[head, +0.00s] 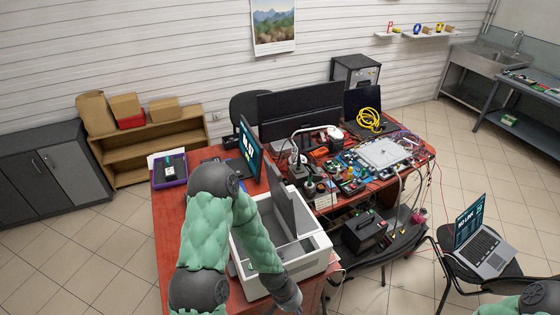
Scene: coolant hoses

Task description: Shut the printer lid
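The white printer (321,245) stands on the red desk, with its top open. Its grey lid (283,205) stands up steeply, and the pale inside of the body shows beside it. My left arm, in a green sleeve, crosses in front of the printer and hides its left side. My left gripper (291,300) is dark and small, low in front of the printer near the bottom edge of the view. Its fingers are too unclear to tell if they are open, and I see nothing held.
The red desk (172,215) also holds a large dark monitor (300,108), cables and electronics. A chair with a laptop (482,245) stands at the right. The desk's left part is mostly bare.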

